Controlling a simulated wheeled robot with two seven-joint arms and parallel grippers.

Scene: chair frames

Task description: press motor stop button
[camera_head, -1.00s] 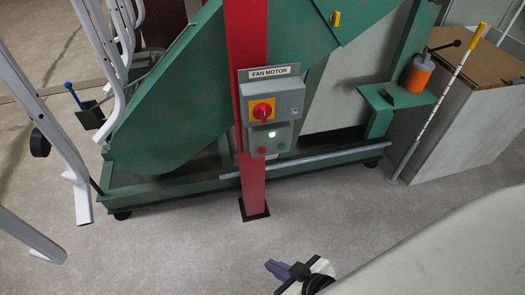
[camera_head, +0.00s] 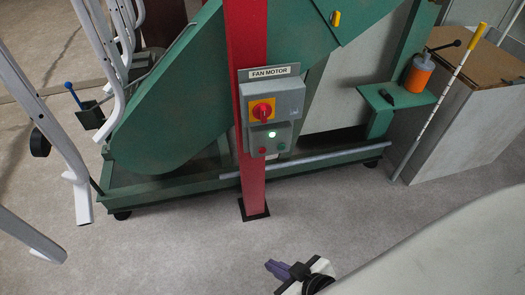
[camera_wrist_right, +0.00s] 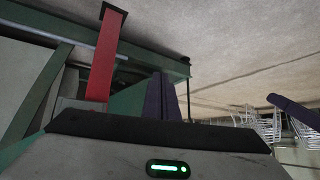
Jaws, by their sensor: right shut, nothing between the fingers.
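A grey control box (camera_head: 284,103) labelled FAN MOTOR is mounted on a red post. It has a red rotary switch (camera_head: 263,112) on a yellow plate, a lit pale-green lamp (camera_head: 271,134), a small red button (camera_head: 262,150) at lower left and a small green button (camera_head: 282,147) at lower right. My right gripper (camera_head: 270,266), with purple fingers, is shut and empty, low in the head view and well apart from the box. Its fingers (camera_wrist_right: 160,96) stand together in the right wrist view. The buttons are not visible there. My left gripper is not in the head view.
The red post (camera_head: 250,60) stands before a green machine (camera_head: 170,115) with a low grey rail (camera_head: 320,159). White chair frames (camera_head: 50,110) hang at left. A cabinet (camera_head: 460,120) and striped pole (camera_head: 437,105) stand at right. The floor before the post is clear.

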